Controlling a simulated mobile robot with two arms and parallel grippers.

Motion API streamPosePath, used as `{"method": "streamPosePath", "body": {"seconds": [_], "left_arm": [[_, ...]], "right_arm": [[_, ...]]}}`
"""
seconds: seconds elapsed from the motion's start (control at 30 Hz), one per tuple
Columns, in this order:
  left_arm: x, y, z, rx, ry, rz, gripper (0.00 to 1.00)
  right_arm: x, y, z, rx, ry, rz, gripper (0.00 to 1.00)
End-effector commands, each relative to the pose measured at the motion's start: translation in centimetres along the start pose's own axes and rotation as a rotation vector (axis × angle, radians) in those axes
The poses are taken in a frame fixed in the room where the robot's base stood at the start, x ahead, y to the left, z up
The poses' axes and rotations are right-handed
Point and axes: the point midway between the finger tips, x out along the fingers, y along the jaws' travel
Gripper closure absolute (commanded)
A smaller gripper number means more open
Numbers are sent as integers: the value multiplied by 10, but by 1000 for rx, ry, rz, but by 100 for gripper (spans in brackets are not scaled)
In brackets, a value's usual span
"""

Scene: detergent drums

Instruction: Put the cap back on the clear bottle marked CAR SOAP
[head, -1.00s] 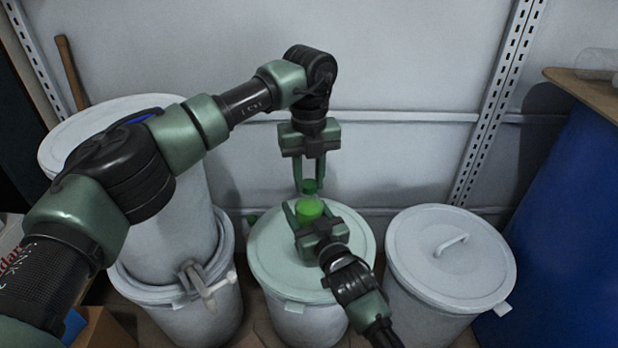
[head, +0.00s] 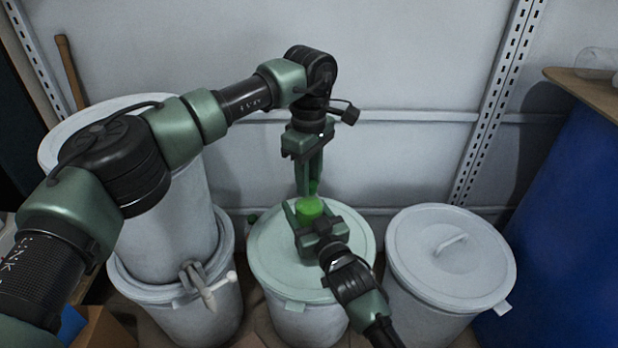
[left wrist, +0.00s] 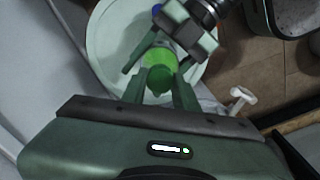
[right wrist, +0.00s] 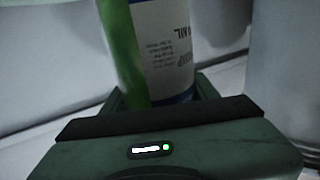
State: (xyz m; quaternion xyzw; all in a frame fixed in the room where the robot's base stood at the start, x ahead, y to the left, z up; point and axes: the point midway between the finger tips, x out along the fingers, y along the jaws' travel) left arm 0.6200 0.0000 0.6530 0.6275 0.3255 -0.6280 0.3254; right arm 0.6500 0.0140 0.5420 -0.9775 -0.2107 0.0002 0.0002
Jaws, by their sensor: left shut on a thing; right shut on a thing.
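The clear bottle (head: 309,208) with bright green soap stands upright on the lid of the middle drum. My right gripper (head: 309,217) is shut around it. The right wrist view shows its green side (right wrist: 122,55) and white label (right wrist: 165,45) between the fingers; the lettering is only partly readable. My left gripper (head: 310,185) points down from above, shut on the dark green cap (head: 314,187). The left wrist view shows the cap (left wrist: 160,79) between the fingertips, over the bottle's top. I cannot tell whether cap and bottle touch; the fingers partly hide the cap.
The middle drum's lid (head: 268,262) is otherwise mostly clear. A lidded drum (head: 450,255) with a handle stands at right, stacked drums (head: 185,240) with a tap at left. A blue barrel (head: 570,210) is far right. The wall and its rail are close behind.

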Motion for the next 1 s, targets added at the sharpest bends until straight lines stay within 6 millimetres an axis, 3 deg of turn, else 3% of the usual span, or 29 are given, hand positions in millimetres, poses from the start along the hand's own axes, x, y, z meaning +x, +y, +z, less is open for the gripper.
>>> {"method": "streamPosePath", "body": {"seconds": [0.03,0.17,0.2,0.3,0.67,0.83,1.0], "left_arm": [[0,0,-1,67,2,2,100],[0,0,-1,64,2,2,100],[0,0,-1,64,2,2,68],[0,0,-1,63,1,2,45],[-3,0,0,63,1,2,45],[-26,1,0,63,1,4,45],[-64,1,0,62,2,4,45]], "right_arm": [[0,0,0,-1,0,0,100],[0,0,0,-1,0,0,100],[0,0,0,-1,0,0,100],[0,0,0,-1,0,0,100],[0,0,0,-1,0,0,100],[0,0,0,-1,-1,0,100],[0,0,0,-1,-1,0,100]]}}
